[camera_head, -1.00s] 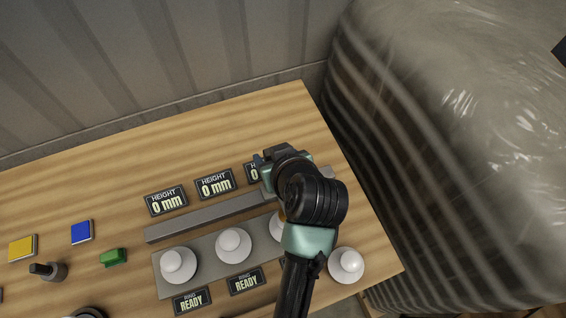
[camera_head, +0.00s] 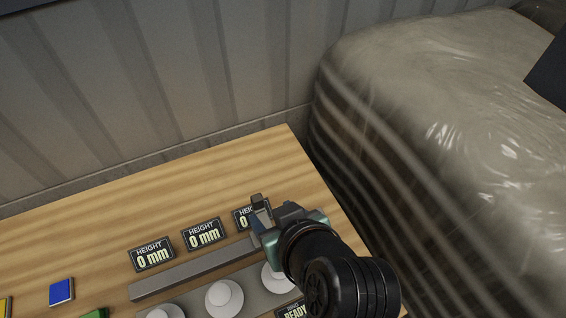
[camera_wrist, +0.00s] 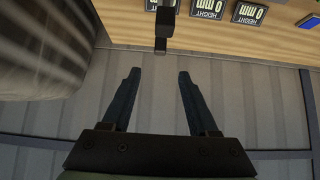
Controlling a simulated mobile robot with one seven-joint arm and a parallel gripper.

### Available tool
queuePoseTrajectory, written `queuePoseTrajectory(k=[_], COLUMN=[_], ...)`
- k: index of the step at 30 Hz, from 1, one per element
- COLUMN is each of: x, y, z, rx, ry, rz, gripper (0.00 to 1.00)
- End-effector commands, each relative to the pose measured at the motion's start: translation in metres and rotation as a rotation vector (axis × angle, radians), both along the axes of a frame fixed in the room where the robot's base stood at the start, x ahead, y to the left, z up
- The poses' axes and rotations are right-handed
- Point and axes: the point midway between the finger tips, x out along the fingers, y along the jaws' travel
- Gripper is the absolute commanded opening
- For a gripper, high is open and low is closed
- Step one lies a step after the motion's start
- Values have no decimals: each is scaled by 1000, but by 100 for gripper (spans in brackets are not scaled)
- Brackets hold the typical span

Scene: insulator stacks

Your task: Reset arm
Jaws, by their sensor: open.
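My gripper (camera_head: 262,216) is above the right part of the wooden table (camera_head: 230,165), over the right end of the long grey bar (camera_head: 195,268). In the wrist view its two dark fingers (camera_wrist: 158,98) are spread apart with nothing between them. White insulator discs stand in a row on a grey plate: one (camera_head: 224,298) is clear, another (camera_head: 277,277) is partly hidden by my arm, and one is cut by the bottom edge.
Three height displays (camera_head: 203,233) stand behind the bar; two clearly read 0 mm. A blue block (camera_head: 61,291) and green block (camera_head: 95,314) lie at left. A plastic-wrapped bulk (camera_head: 440,130) stands right of the table, a ribbed wall (camera_head: 160,80) behind.

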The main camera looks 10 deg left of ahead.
Motion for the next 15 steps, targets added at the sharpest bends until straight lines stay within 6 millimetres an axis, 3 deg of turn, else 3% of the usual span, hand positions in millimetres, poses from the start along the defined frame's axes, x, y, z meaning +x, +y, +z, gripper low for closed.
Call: queuePoseTrajectory(k=[8,11,14,15], x=[8,36,71,83], y=[-1,-7,-18,-23], z=[6,34,90,118], rx=[3,21,65,91], ry=[-31,-159,-371,-470], rz=[-18,-95,-208,-255], gripper=[60,60,60,60])
